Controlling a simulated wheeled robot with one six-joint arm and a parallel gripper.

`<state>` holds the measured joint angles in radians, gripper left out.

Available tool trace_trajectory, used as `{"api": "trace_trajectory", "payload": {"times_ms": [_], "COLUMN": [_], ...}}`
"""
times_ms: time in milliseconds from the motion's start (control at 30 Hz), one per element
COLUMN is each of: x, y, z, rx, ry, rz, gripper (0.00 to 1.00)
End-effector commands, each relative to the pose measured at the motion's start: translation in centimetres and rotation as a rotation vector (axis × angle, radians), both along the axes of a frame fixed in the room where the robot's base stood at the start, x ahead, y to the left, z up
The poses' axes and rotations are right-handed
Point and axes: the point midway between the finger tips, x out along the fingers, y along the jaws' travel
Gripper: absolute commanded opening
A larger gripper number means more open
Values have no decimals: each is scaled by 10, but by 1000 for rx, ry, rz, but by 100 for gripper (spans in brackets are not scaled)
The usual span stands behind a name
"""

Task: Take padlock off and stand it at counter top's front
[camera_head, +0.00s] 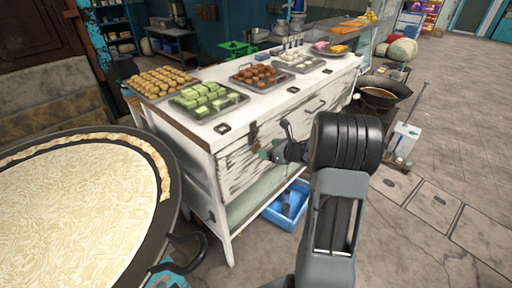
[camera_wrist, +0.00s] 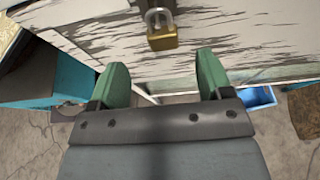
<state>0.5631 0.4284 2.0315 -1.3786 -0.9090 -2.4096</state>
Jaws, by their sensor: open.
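The padlock is a small brass body with a grey shackle, seen in the wrist view (camera_wrist: 162,38). It hangs on a hasp on the front of the white, worn counter (camera_head: 222,158). In the head view the padlock (camera_head: 253,132) shows small at the counter's upper front edge. My gripper (camera_wrist: 160,75) is open, its two green fingers pointing toward the counter front, just short of the padlock, which lies between and beyond them. In the head view my gripper (camera_head: 268,152) is partly hidden behind its own wrist. The counter top (camera_head: 208,131) has a narrow bare strip along its front.
Trays of green sweets (camera_head: 208,98), brown balls (camera_head: 258,76) and others cover much of the counter top. A large pan (camera_head: 80,215) stands at the left. A blue crate (camera_head: 288,205) sits under the counter. A black wok (camera_head: 378,94) stands at the counter's far right end.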

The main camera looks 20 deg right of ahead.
Motion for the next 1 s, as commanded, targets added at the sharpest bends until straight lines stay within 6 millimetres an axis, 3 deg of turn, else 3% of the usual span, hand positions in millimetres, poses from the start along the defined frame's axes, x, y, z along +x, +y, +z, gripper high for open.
{"api": "trace_trajectory", "payload": {"times_ms": [333, 633, 1000], "x": [21, 53, 59], "y": [10, 23, 25], "z": [-7, -21, -26], "rx": [2, 1, 1], "ry": [2, 2, 0], "rz": [0, -1, -3], "gripper": [72, 72, 72]}}
